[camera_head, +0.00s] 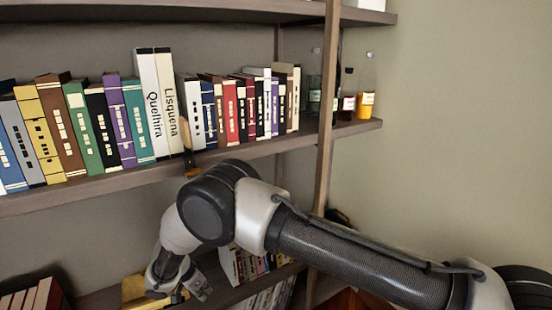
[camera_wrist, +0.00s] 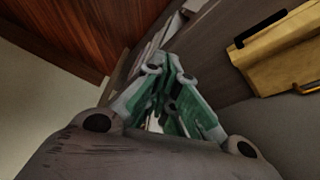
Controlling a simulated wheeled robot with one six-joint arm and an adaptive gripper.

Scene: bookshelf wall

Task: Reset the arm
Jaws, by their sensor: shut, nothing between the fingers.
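My gripper (camera_head: 196,292) hangs low in the head view, beside the lower shelf, with my arm bent above it. In the wrist view my gripper (camera_wrist: 170,68) has its green-lined fingers drawn together at the tips, with nothing seen between them. My arm crosses in front of the bookshelf from the lower right, its bend just below the upper shelf board (camera_head: 230,151). Part of the lower shelf is hidden behind the arm.
A row of books stands on the upper board, including a white book marked Quelhira (camera_head: 149,103). Bottles, one orange (camera_head: 366,100), stand at its right end. A wooden post (camera_head: 327,110) rises there. A yellow object (camera_wrist: 285,52) lies near my gripper. Lower books (camera_head: 240,262) stand close by.

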